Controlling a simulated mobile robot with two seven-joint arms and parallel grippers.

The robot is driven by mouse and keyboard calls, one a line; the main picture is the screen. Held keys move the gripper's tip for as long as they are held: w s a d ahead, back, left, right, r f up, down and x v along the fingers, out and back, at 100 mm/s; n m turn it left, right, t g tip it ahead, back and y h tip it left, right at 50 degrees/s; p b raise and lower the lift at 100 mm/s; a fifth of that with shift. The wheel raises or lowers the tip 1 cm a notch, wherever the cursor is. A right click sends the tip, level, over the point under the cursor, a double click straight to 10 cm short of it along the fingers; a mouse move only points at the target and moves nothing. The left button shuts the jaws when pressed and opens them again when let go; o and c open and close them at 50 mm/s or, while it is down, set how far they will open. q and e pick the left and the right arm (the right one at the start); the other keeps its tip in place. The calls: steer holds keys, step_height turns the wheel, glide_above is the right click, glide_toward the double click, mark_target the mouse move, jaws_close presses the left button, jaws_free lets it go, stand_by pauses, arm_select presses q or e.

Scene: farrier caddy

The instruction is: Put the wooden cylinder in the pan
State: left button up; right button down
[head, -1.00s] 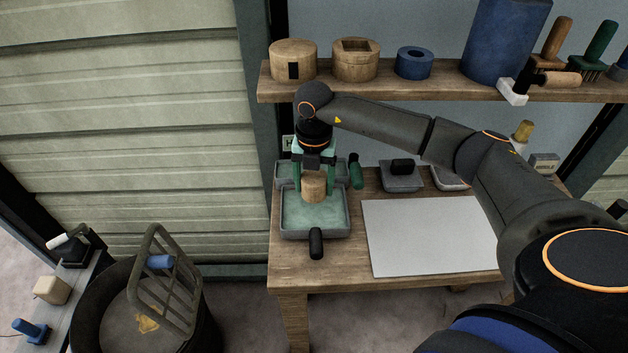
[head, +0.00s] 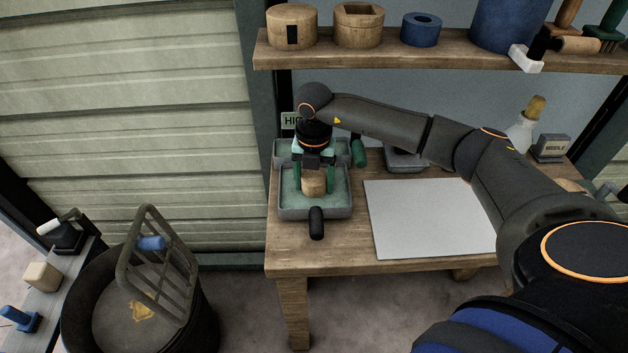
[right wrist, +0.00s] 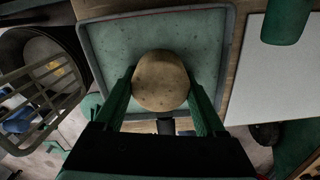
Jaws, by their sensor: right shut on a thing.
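The wooden cylinder (head: 314,183) is upright between the fingers of my right gripper (head: 314,178). In the right wrist view its round top (right wrist: 160,80) shows between the two green fingers (right wrist: 160,95), which are shut on it. It is over the inside of the front pan (head: 316,212), a grey square pan with a speckled green floor and a black handle toward the front. I cannot tell whether the cylinder touches the pan floor. The pan's rim also shows in the right wrist view (right wrist: 232,30). My left gripper is not in view.
A second pan (head: 290,150) sits behind the front one, partly hidden by my gripper. A white board (head: 430,218) lies to the right on the wooden table (head: 330,262). A shelf (head: 400,52) with wooden and blue round pieces runs above. A black bin (head: 80,318) stands at lower left.

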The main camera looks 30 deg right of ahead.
steer(key=shift+f+b, duration=0.3)
steer(key=shift+f, duration=0.15)
jaws_free()
stand_by(0.3)
steer(key=shift+r, duration=0.1)
step_height(320, 180, up, 7)
steer(key=shift+r, duration=0.15)
stand_by(0.4)
